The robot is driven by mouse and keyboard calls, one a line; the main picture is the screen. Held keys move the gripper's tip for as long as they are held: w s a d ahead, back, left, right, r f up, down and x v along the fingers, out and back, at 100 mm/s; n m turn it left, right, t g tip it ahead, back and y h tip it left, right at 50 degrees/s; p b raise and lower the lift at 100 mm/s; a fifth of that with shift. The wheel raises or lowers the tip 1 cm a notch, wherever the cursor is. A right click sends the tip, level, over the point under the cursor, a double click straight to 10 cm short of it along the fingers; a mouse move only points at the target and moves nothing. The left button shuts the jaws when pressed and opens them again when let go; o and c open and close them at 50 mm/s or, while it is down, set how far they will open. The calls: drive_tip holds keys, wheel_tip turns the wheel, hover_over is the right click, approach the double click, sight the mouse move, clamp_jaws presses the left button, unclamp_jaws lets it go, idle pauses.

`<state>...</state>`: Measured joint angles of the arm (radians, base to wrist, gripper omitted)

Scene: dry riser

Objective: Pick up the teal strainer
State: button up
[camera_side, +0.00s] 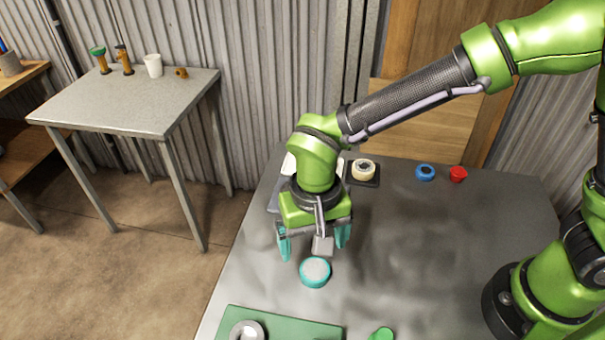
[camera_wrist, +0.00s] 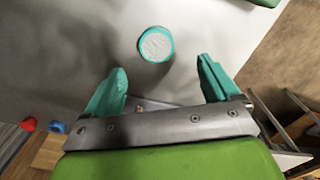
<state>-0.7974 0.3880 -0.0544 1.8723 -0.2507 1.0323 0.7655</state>
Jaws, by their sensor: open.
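The teal strainer (camera_side: 315,272) is a short round piece with a teal rim and a pale grey mesh face. It lies on the grey table in the side view, just in front of my gripper. In the wrist view the strainer (camera_wrist: 156,44) is at the upper middle, beyond the fingertips and roughly between their lines. My gripper (camera_side: 313,243) has teal fingers, spread apart and empty, above the table. In the wrist view my gripper (camera_wrist: 162,82) shows both fingers wide apart with nothing between them. The fingers do not appear to touch the strainer.
A green board (camera_side: 290,325) with a grey ring (camera_side: 246,331) lies at the front edge, near a green piece (camera_side: 382,333). A dark square with a cream ring (camera_side: 363,169), a blue ring (camera_side: 425,172) and a red piece (camera_side: 458,174) are at the back. The table right of the strainer is clear.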

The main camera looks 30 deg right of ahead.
sight(315, 270)
wheel_tip(315, 270, down, 3)
drive_tip(key=shift+s+d+f, duration=0.1)
drive_tip(key=shift+d+f, duration=0.05)
drive_tip(key=shift+f, duration=1.15)
drive_tip(key=shift+s+d+f, duration=0.1)
drive_tip(key=shift+f, duration=1.2)
drive_tip(key=c, duration=1.2)
drive_tip(key=shift+r, duration=0.2)
